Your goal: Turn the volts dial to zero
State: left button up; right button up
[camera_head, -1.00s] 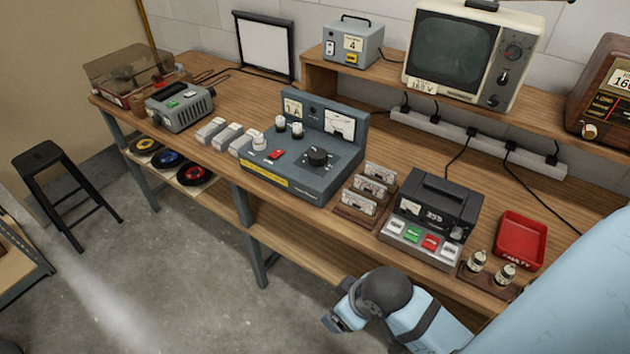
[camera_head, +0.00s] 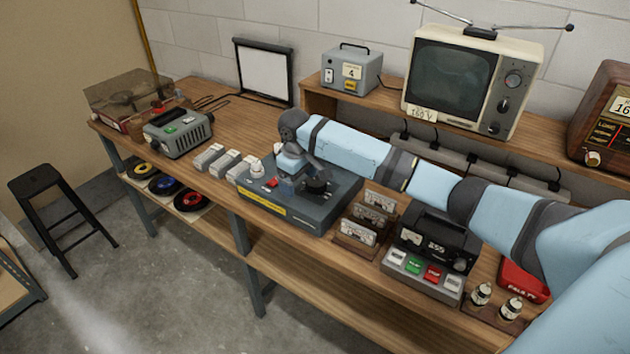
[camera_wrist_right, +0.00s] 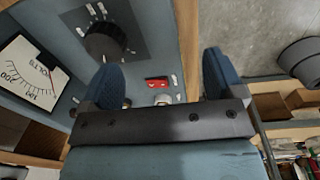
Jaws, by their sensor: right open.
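The grey-blue tester (camera_head: 290,215) stands on the bench, with its black dial (camera_head: 317,186) on the sloped top. In the right wrist view the dial (camera_wrist_right: 107,42) shows beyond the left finger, outside the gap between the fingers, on a dark plate with white marks. A white meter marked VOLTS (camera_wrist_right: 28,80) is at the left of that view. My right gripper (camera_wrist_right: 162,78) is open with nothing between its fingers. In the head view the right gripper (camera_head: 292,168) is over the tester, beside the dial, and my arm hides the tester's back panel. My left gripper is not in view.
A red switch (camera_wrist_right: 157,82) and light knobs lie on the panel near the fingers. To the right of the tester stand a card rack (camera_head: 365,222) and a black device (camera_head: 438,235). Small grey blocks (camera_head: 218,162) lie to its left. A shelf holds a television (camera_head: 462,80).

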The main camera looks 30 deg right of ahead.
jog(key=m, duration=0.2)
send_near(315, 181)
jog(key=f, duration=0.5)
jog(key=f+p, duration=0.1)
jog(key=f, duration=0.3)
jog(key=shift+w+d+f, duration=0.15)
jog(key=shift+d+f, duration=0.05)
jog(key=shift+f, duration=0.2)
jog(key=shift+n, duration=0.3)
jog(key=c, duration=0.9)
